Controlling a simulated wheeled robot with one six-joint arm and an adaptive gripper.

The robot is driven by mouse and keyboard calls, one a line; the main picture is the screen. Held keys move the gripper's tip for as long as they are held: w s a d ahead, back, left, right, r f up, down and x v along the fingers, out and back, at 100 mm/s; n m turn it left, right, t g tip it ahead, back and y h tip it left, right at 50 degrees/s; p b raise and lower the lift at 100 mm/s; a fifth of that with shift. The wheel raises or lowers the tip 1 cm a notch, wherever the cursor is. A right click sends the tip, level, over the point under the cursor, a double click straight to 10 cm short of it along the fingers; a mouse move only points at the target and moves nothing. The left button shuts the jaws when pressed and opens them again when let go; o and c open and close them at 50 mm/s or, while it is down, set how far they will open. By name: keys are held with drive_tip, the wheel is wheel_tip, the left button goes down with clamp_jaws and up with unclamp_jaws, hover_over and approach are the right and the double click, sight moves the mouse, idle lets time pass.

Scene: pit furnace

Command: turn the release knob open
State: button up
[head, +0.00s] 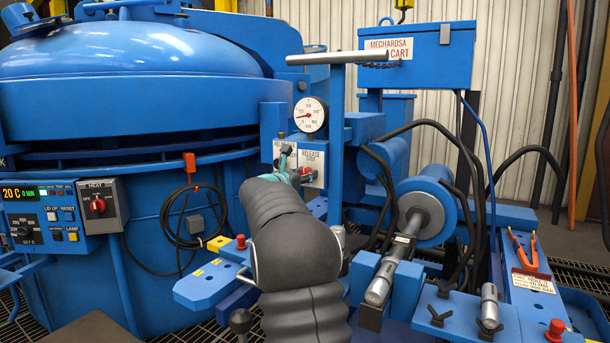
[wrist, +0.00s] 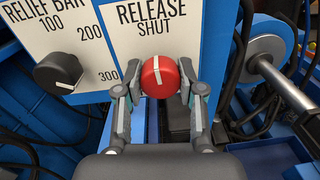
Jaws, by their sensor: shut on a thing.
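My gripper (wrist: 157,88) is shut on the knob, one finger on the left side and one on the right. In the head view my gripper (head: 292,168) reaches the panel under the pressure gauge (head: 310,114). There the arm and fingers hide part of the panel, and the knob is too small to read.
A black relief knob (wrist: 62,74) with a scale of 100, 200 and 300 is left of the red knob. A blue cylinder with a steel rod (head: 405,250) lies to the right. A horizontal grey bar (head: 335,58) passes above the gauge. Black cables hang nearby.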

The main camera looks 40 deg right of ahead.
drive_tip(key=n+p, duration=0.1)
drive_tip(key=n, duration=0.4)
drive_tip(key=shift+r, duration=0.1)
drive_tip(key=n+p, duration=0.2)
drive_tip(key=n, duration=0.3)
drive_tip(key=shift+n+p, duration=0.3)
drive_tip(key=n+p, duration=0.3)
drive_tip(key=n, duration=0.3)
drive_tip(key=shift+t+p, duration=0.3)
drive_tip(key=n+p, duration=0.2)
drive_tip(key=n, duration=0.2)
drive_tip(key=shift+n, duration=0.3)
drive_tip(key=shift+n+p, duration=0.3)
drive_tip(key=shift+p, duration=0.05)
drive_tip(key=o, duration=1.1)
drive_tip(key=shift+o, duration=0.2)
